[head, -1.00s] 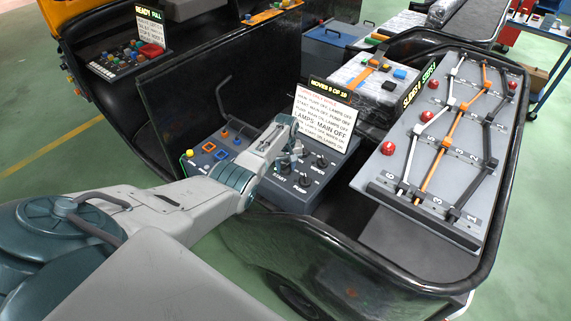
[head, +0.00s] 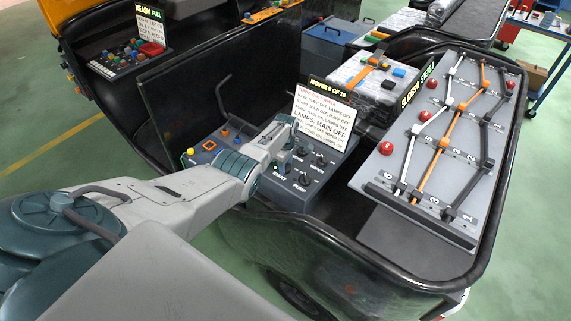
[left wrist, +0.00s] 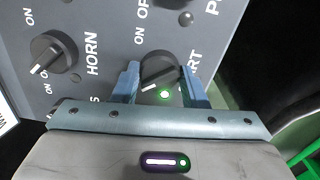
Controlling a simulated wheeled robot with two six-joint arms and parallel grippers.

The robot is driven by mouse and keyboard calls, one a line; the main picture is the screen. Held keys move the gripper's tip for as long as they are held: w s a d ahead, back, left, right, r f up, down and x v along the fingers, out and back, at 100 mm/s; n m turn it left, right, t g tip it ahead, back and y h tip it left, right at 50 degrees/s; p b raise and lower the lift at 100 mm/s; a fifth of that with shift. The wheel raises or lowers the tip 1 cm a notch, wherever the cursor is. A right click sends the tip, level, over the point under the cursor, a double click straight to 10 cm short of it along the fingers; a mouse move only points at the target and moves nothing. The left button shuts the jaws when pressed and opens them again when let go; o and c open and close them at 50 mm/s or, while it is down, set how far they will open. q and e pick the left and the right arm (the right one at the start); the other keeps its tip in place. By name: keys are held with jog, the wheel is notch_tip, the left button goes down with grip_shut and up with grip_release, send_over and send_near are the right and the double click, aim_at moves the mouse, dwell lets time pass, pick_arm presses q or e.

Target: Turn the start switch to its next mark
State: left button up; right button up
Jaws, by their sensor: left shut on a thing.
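The start switch (left wrist: 160,68) is a round dark knob on a grey panel, with "ON" and "OFF" marks and a partly hidden label ending in "RT". My left gripper (left wrist: 160,86) has its two blue fingers on either side of this knob and is shut on it. A green light shows just below the knob in the left wrist view. The knob's bar looks slanted; which mark it points at is hard to tell. In the head view the left gripper (head: 283,157) reaches down to the panel and hides most of the switch, above the "START" label. My right gripper is not in view.
The horn knob (left wrist: 55,53) is close beside the left finger. More knobs (head: 300,183) stand close by on the panel. A sign (head: 324,118) reading "LAMPS: MAIN OFF" stands behind it. A sloped board with sliders (head: 437,150) is to the right.

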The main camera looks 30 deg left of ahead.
aim_at(286, 165)
pick_arm(q)
jog(key=shift+n, duration=0.5)
jog(key=o, duration=1)
jog(key=shift+r, duration=0.25)
jog(key=shift+r+p, duration=0.7)
jog(key=shift+r, duration=4.4)
